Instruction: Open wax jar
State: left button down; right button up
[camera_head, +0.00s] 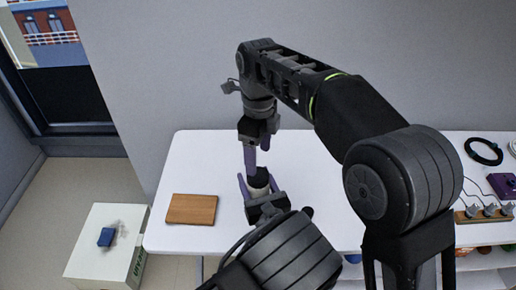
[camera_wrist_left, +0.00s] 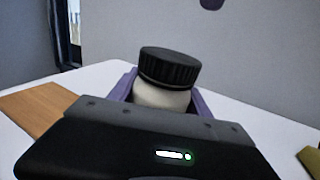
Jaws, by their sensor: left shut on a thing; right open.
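The wax jar has a cream body (camera_wrist_left: 160,97) and a ribbed black lid (camera_wrist_left: 170,68). It stands upright at the white table, and its lid (camera_head: 260,176) shows in the head view, seated on the body. My left gripper (camera_head: 258,188) is shut around the jar body from the near side, with a purple finger on either side. My right gripper (camera_head: 257,156) points down just above the lid, its purple fingers open and apart from the lid. The jar's base is hidden.
A wooden board (camera_head: 191,209) lies on the white table (camera_head: 188,158) left of the jar. A power strip (camera_head: 484,213), a black cable coil (camera_head: 484,152) and a purple box (camera_head: 503,185) are at the right. A white box (camera_head: 97,258) with a blue item (camera_head: 106,237) stands lower left.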

aim_at(258, 175)
notch_tip(258, 175, down, 7)
jog(key=shift+r, duration=0.2)
jog(key=shift+c, duration=0.5)
